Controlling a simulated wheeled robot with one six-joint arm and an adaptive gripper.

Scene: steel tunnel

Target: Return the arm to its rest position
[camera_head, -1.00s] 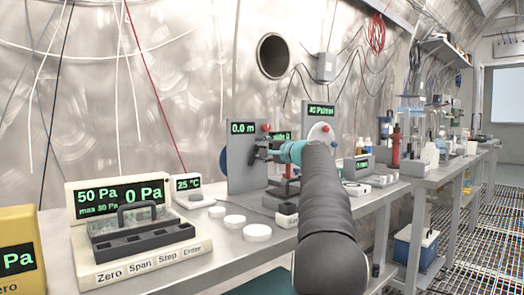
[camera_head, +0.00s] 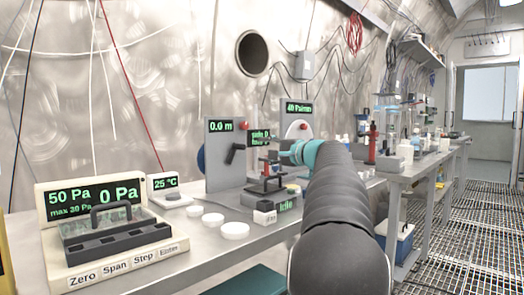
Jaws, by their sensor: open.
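My arm (camera_head: 330,200) reaches from the lower right up toward the bench, dark grey with a teal wrist (camera_head: 305,152). My gripper (camera_head: 275,156) is at its far end, small in the picture, and is open. It appears over a small red-and-black bench device (camera_head: 266,185). It is to the right of a black handle (camera_head: 235,153) on the grey panel (camera_head: 217,175) reading 0.0 m, with a gap between them in the picture. I see nothing held. The arm hides part of the bench behind it.
A gauge box (camera_head: 115,245) with 50 Pa and 0 Pa displays stands at the left. Several white discs, including one in front (camera_head: 235,230), lie on the metal bench (camera_head: 215,262). A second bench (camera_head: 410,178) runs along the wall. The grated floor (camera_head: 460,240) at right looks clear.

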